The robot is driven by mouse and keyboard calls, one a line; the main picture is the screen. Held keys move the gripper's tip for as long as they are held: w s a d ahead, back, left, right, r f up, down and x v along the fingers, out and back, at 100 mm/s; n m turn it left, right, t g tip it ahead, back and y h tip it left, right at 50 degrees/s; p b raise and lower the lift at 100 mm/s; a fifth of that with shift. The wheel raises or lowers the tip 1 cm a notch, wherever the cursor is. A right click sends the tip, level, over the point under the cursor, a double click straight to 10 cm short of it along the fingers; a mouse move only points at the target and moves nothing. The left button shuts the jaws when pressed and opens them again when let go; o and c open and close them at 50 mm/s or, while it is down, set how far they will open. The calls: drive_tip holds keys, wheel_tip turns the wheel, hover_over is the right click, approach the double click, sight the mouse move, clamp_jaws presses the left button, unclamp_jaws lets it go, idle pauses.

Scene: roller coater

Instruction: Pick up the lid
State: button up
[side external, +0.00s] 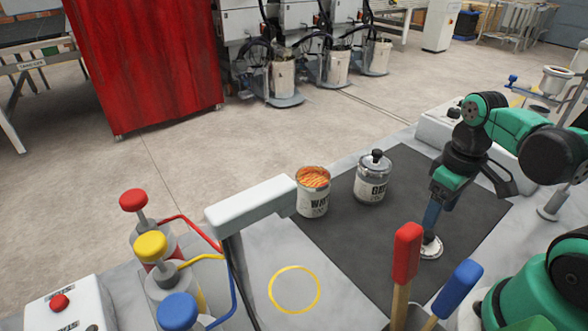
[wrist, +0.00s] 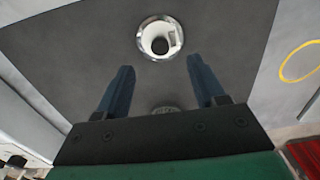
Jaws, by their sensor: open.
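The lid is a round pale metal disc with a black knob; it lies on the dark mat below my gripper in the side view (side external: 431,248). In the wrist view the lid (wrist: 160,38) is just past the fingertips, centred between their lines. My gripper (side external: 432,222) points down above the lid with its blue fingers. In the wrist view my gripper (wrist: 160,65) is open, with nothing between its fingertips. In the side view the fingers overlap the lid's top edge, so I cannot tell the exact gap.
An open can with orange contents (side external: 313,197) and a closed can with a black knob (side external: 373,178) stand left of my gripper. Red-handled (side external: 407,255) and blue-handled (side external: 457,287) tools stand in front. A yellow ring (side external: 294,289) marks bare table. The dark mat (side external: 350,225) has free room.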

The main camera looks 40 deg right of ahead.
sight(430, 234)
drive_tip(key=shift+f, duration=2.7)
clamp_jaws()
